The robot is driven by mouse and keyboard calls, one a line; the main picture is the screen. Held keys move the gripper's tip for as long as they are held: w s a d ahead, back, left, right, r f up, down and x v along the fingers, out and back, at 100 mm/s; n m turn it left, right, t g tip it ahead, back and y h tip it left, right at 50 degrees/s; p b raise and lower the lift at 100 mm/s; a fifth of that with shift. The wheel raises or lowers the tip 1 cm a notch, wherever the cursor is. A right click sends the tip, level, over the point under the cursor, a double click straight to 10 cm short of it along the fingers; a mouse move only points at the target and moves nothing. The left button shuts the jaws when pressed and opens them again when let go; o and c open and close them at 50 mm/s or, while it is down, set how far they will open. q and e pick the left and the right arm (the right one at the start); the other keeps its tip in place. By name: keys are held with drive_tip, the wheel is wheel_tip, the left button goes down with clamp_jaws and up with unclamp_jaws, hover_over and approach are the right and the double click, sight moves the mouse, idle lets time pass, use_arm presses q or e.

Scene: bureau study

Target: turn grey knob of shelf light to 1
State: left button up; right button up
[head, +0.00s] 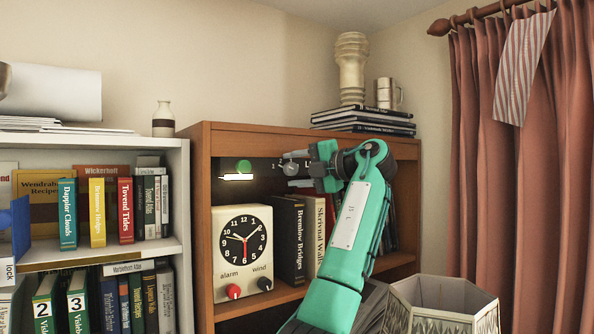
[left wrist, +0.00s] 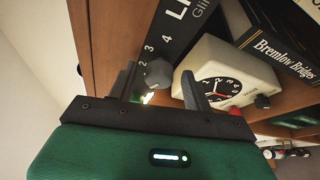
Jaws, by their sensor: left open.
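The shelf light is a dark panel (left wrist: 178,40) under the top of the brown bookcase, with white digits and letters on it. Its grey knob (left wrist: 158,74) shows in the left wrist view beside the digits 2, 3 and 4. I cannot tell which digit it points at. My left gripper (head: 291,168) is open at the panel in the head view. In the left wrist view its two fingers stand on either side of the knob, and no firm contact shows. A green round part (head: 243,166) and a lit strip (head: 237,177) show left of the gripper. My right gripper is not in view.
A cream alarm clock (head: 219,268) with a red and a black knob stands on the shelf below. Books (head: 287,240) stand right of it, close to my arm. A white bookcase (head: 186,210) is at the left. A hexagonal bin (head: 450,312) is at the lower right.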

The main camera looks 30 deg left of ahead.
use_arm(q)
drive_tip(key=shift+d, duration=0.15)
drive_tip(key=shift+d+b, duration=0.3)
drive_tip(key=shift+b, duration=0.05)
drive_tip(key=d+r+b, duration=0.1)
drive_tip(key=d+b, duration=0.2)
drive_tip(key=d, duration=1)
drive_tip(key=shift+b, duration=0.35)
